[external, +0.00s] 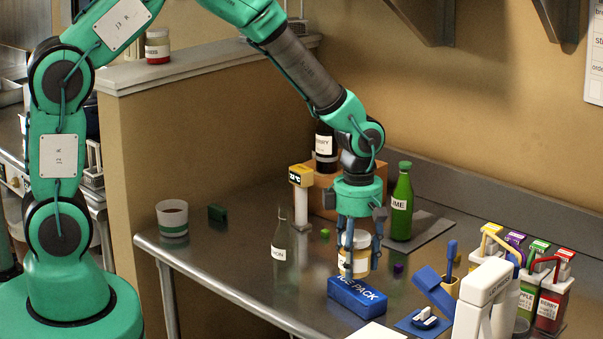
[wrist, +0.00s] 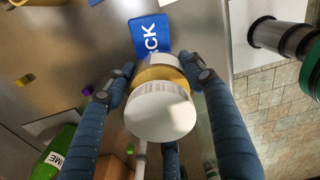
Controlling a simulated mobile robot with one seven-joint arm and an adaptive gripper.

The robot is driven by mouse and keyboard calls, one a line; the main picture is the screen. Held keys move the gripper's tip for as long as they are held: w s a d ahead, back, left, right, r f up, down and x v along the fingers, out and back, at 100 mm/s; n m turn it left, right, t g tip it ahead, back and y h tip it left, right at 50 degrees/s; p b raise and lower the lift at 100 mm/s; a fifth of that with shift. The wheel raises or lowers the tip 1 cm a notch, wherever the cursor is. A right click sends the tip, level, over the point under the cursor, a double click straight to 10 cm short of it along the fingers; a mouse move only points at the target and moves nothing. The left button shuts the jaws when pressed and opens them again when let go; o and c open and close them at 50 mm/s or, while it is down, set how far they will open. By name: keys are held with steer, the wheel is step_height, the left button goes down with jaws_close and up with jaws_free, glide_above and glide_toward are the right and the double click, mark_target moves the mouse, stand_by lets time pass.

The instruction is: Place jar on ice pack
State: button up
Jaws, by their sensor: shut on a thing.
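A jar (external: 361,254) with amber contents, a pale label and a white lid stands upright between the fingers of my gripper (external: 357,262). In the wrist view my gripper (wrist: 160,78) has its fingers closed around the body of the jar (wrist: 160,110), with the lid facing the camera. The blue ice pack (external: 357,299), lettered in white, lies on the metal table near its front edge. In the wrist view the ice pack (wrist: 150,36) shows past the jar, partly hidden by it. The jar's base is at the ice pack's back edge in the picture; I cannot tell whether they touch.
A clear bottle (external: 279,248) stands left of the ice pack, and a green bottle (external: 402,205) behind right. A blue open box (external: 434,292) and colour-topped dispensers (external: 553,297) crowd the right. A cup (external: 173,217) stands at the left table end.

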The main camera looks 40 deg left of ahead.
mark_target(360, 234)
steer(key=shift+w+d, duration=0.2)
steer(key=shift+w, duration=0.3)
steer(key=shift+s+f, duration=0.1)
steer(key=shift+f, duration=1.7)
steer(key=shift+f+b, duration=0.15)
steer(key=shift+b, duration=0.15)
steer(key=o, duration=1.3)
step_height(360, 234, up, 12)
steer(key=shift+r+p, duration=0.15)
steer(key=shift+p, duration=0.55)
